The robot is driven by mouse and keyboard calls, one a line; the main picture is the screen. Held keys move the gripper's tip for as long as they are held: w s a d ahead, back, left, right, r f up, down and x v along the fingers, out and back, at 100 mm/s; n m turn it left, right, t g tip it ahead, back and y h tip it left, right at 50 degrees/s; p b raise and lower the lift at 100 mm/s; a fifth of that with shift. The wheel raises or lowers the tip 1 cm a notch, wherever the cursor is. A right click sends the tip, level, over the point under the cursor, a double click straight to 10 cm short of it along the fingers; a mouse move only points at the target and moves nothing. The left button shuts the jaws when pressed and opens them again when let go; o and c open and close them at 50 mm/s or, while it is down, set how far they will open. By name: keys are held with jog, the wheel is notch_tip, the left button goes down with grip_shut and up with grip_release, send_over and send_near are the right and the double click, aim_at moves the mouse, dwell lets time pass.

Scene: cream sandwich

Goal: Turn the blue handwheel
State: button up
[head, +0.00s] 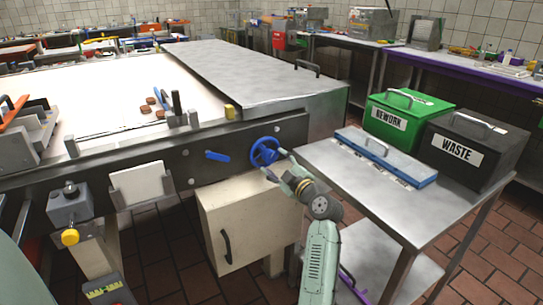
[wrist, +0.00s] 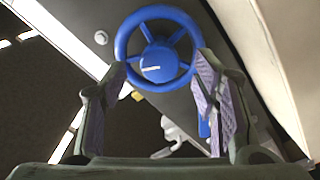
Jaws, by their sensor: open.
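The blue handwheel (head: 264,151) is mounted on the dark side rail of the conveyor table. In the wrist view the blue handwheel (wrist: 158,62) shows its round rim, spokes and hub, with a white mark on the hub. My gripper (head: 280,168) is at the lower right of the wheel in the head view. In the wrist view my gripper (wrist: 163,68) is open, its two padded fingers on either side of the lower part of the rim. I cannot tell whether the fingers touch the rim.
A blue lever (head: 217,156) sits on the rail left of the wheel. A cream cabinet (head: 245,235) stands below.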

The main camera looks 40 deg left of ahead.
aim_at(271, 159)
jog(key=shift+p+x, duration=0.3)
jog(key=shift+x, duration=1.45)
jog(key=shift+c, duration=0.5)
jog(key=c, duration=1.1)
jog(key=shift+o, duration=0.2)
jog(key=shift+f+m+b, duration=0.1)
jog(key=shift+m+b, duration=0.2)
jog(key=shift+b, duration=0.05)
